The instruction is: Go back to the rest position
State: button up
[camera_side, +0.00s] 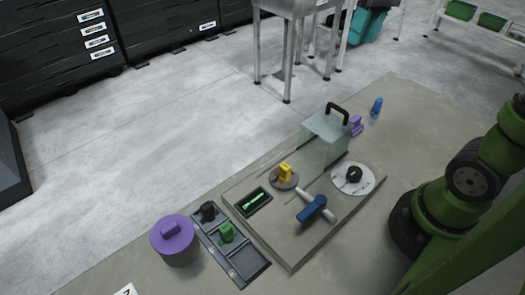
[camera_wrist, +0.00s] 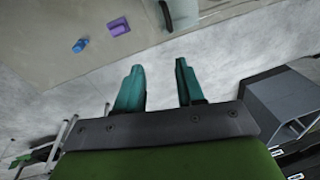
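My gripper (camera_wrist: 159,66) shows in the wrist view with its two teal fingers apart and nothing between them. Pale grey floor shows beyond the fingers. The gripper is outside the side view, where only part of my green arm shows at the right. A small blue object (camera_side: 376,107) and a purple object (camera_side: 356,126) stand on the table behind the board. They also show at the upper left of the wrist view, as the blue object (camera_wrist: 80,46) and the purple object (camera_wrist: 118,27), both apart from the fingers.
A board (camera_side: 290,257) carries a clear box (camera_side: 325,140) with a black handle, a yellow knob (camera_side: 285,173), a blue handle (camera_side: 312,209) and a white dial (camera_side: 352,186). A grey tray (camera_side: 247,265) and purple-lidded pot (camera_side: 175,235) stand left of it. A steel table (camera_side: 288,60) stands behind.

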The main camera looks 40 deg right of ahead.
jog(key=s+a+f+m+t, duration=0.2)
jog(key=s+a+f+t, duration=0.3)
jog(key=a, duration=0.4)
jog(key=shift+s+a+t, duration=0.3)
jog(key=shift+s+t, duration=0.4)
jog(key=shift+s, duration=0.35)
